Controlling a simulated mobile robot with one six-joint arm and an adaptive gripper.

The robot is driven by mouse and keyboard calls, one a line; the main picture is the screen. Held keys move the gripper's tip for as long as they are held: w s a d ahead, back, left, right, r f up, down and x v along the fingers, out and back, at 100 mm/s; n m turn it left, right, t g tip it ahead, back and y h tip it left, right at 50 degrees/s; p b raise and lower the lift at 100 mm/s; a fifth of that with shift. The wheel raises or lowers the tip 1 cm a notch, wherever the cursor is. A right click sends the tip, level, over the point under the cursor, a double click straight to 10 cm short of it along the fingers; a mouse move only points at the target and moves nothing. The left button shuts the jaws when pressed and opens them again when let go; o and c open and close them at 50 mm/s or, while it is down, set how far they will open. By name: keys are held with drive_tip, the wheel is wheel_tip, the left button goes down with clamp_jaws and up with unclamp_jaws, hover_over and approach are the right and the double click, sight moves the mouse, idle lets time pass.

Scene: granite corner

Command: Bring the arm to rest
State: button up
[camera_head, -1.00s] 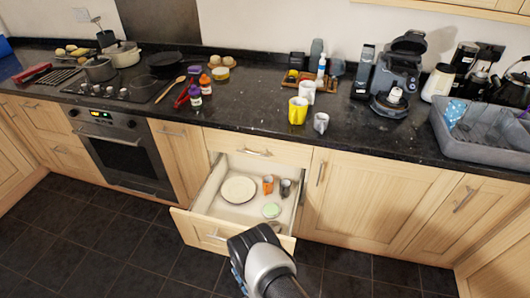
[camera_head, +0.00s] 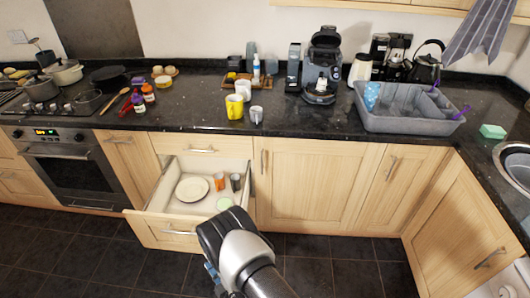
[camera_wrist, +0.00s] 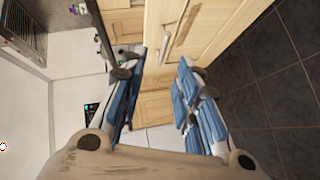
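My arm (camera_head: 242,255) reaches in from the bottom of the head view, in front of the open drawer's front right part. My gripper (camera_wrist: 160,72) shows in the wrist view with its two blue-padded fingers apart and nothing between them. In the head view the gripper is mostly hidden behind my wrist, with only a bit of blue showing. No object hangs from it.
An open drawer (camera_head: 160,228) sticks out below the counter. It holds a plate (camera_head: 192,188), an orange cup (camera_head: 219,181), a dark cup (camera_head: 236,182) and a green round item (camera_head: 225,203). A grey dish rack (camera_head: 400,122) stands on the counter. The dark floor (camera_head: 340,270) to the right is clear.

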drive_tip(key=w+d+r+m+g+h, duration=0.15)
drive_tip(key=w+d+r+m, duration=0.35)
drive_tip(key=r, duration=0.5)
drive_tip(key=w+d+r+m+h, duration=0.2)
drive_tip(key=w+r+m+h, duration=0.1)
drive_tip(key=w+r, duration=0.6)
drive_tip(key=s+d+r+m+g+h, duration=0.1)
drive_tip(key=s+d+r+m+h, duration=0.2)
drive_tip(key=d+r, duration=0.6)
drive_tip(key=s+d+r+m+g, duration=0.2)
drive_tip(key=s+d+r+m, duration=0.3)
drive_tip(key=s+d+r, duration=0.45)
drive_tip(key=s+d+r+m+g+h, duration=0.1)
drive_tip(key=s+d+r+m, duration=0.1)
drive_tip(key=s, duration=0.9)
drive_tip(key=s+d+r+m+g, duration=0.2)
drive_tip(key=s+d+m, duration=0.1)
drive_tip(key=s, duration=0.8)
drive_tip(key=shift+d+r+m+h, duration=0.15)
drive_tip(key=shift+d+m+h, duration=0.2)
drive_tip(key=shift+m, duration=0.35)
